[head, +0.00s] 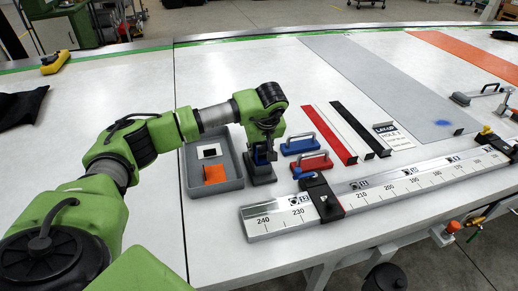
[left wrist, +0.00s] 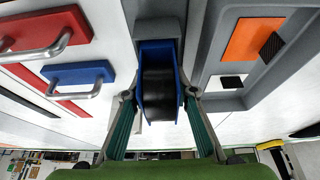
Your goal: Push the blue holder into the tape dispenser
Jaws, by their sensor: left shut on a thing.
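My left gripper (head: 262,150) points down over the dark grey tape dispenser (head: 262,176) on the white table. It is shut on the blue holder (left wrist: 156,45), with one finger on each side of it. The holder carries a black roll of tape (left wrist: 158,88). Only a little blue shows between the fingers in the head view. In the left wrist view the grey dispenser (left wrist: 148,16) shows beyond the holder. The holder is at the dispenser's top; how deep it sits is hidden. My right gripper is not in view.
A grey tray (head: 226,186) with an orange square (head: 214,174) stands close left of the dispenser. Blue (head: 299,146) and red (head: 311,164) handled blocks lie to the right. A long metal ruler rail (head: 380,195) runs along the front right.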

